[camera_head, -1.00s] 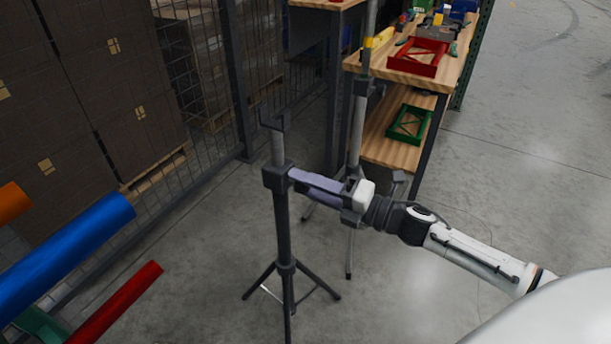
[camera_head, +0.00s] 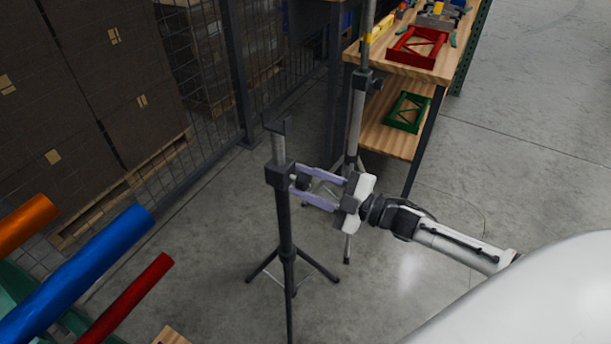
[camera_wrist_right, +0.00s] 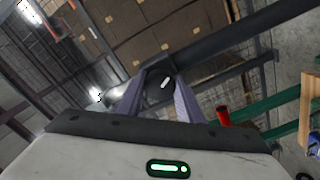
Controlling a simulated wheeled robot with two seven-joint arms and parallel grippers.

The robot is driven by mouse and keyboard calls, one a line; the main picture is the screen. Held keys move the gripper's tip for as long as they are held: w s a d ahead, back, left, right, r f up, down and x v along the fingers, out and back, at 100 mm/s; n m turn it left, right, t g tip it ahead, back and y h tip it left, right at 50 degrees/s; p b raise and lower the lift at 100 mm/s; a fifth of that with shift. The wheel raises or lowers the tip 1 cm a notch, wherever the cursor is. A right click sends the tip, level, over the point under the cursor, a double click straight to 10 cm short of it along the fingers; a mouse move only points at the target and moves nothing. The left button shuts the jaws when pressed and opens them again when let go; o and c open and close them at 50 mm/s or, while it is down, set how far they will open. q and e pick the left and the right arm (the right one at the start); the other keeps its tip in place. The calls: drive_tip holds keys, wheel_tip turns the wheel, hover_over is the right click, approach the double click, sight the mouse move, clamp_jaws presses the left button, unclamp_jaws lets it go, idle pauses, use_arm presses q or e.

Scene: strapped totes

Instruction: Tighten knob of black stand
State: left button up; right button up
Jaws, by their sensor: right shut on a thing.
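The black stand (camera_head: 284,222) stands upright on its tripod legs on the concrete floor, left of my right gripper. Its dark knob (camera_head: 303,182) sticks out to the right from the collar (camera_head: 279,174). My right gripper (camera_head: 296,179) reaches in from the right with its purple fingers on either side of the knob, shut on it. In the right wrist view the dark knob (camera_wrist_right: 158,80), with a pale mark, sits between the fingers. The stand's post (camera_wrist_right: 235,45) runs slanting behind it. My left gripper is not in view.
A grey stand (camera_head: 356,125) rises just behind my right gripper. A wooden workbench (camera_head: 415,62) holds a red frame (camera_head: 417,46), with a green frame on its lower shelf. Blue, orange and red tubes (camera_head: 90,265) stick up at the lower left. Stacked boxes stand behind mesh fencing.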

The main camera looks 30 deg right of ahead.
drive_tip(key=m+p, duration=0.1)
drive_tip(key=m, duration=0.2)
drive_tip(key=shift+m, duration=0.7)
drive_tip(key=o, duration=1.1)
drive_tip(key=shift+c, duration=0.2)
drive_tip(key=v, duration=1)
drive_tip(key=shift+s+d, duration=0.1)
